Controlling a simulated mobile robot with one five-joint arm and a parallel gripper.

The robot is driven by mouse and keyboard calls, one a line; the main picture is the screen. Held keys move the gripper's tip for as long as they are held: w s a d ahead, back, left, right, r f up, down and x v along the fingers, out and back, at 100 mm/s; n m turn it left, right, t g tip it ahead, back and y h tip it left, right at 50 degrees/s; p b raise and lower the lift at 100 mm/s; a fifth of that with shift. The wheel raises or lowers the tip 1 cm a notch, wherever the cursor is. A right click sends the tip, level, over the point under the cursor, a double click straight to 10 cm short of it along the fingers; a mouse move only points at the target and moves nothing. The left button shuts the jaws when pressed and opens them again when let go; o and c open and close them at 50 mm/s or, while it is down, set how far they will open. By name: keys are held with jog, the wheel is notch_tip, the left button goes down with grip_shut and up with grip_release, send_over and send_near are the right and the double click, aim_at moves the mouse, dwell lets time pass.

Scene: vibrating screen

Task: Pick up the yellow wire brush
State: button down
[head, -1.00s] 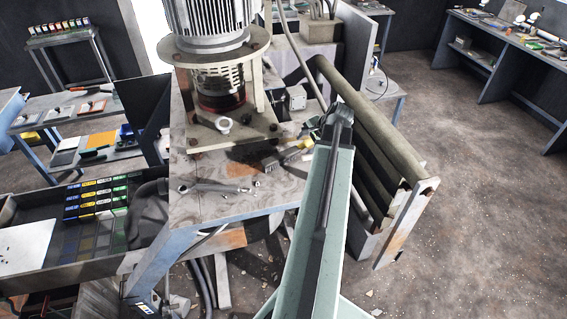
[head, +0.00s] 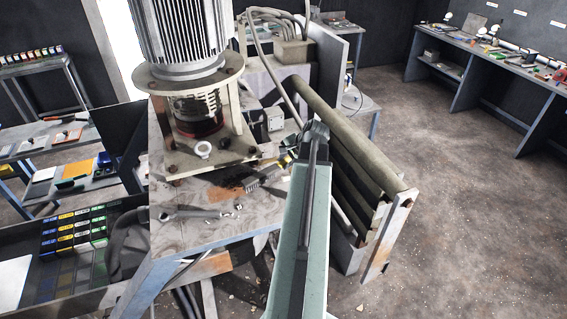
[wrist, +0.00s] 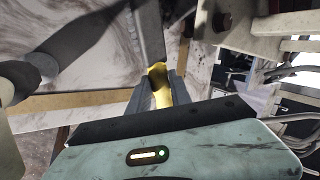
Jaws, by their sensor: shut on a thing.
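The yellow wire brush (wrist: 158,82) has a yellow handle, which sits between the two grey fingers of my gripper (wrist: 158,98) in the wrist view. Its grey head with bristles (wrist: 146,30) reaches away past the fingertips. In the head view the brush's grey head (head: 262,177) is at the bench's right side, beside the motor base. My arm and the gripper's own body hide most of the fingers there. I cannot tell whether the brush is clear of the bench top.
A large motor (head: 180,45) on a flanged stand takes up the bench's back. Open floor (head: 470,220) lies further right.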

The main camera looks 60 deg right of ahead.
notch_tip(320, 180, up, 3)
jog(key=shift+d+f+p, duration=0.1)
jog(key=shift+d+p, duration=0.05)
jog(key=shift+p, duration=0.85)
jog(key=s+d, duration=0.3)
jog(key=d, duration=0.4)
jog(key=s+d, duration=0.3)
jog(key=d, duration=0.4)
jog(key=shift+d+r+p, duration=0.3)
jog(key=shift+r+p, duration=0.05)
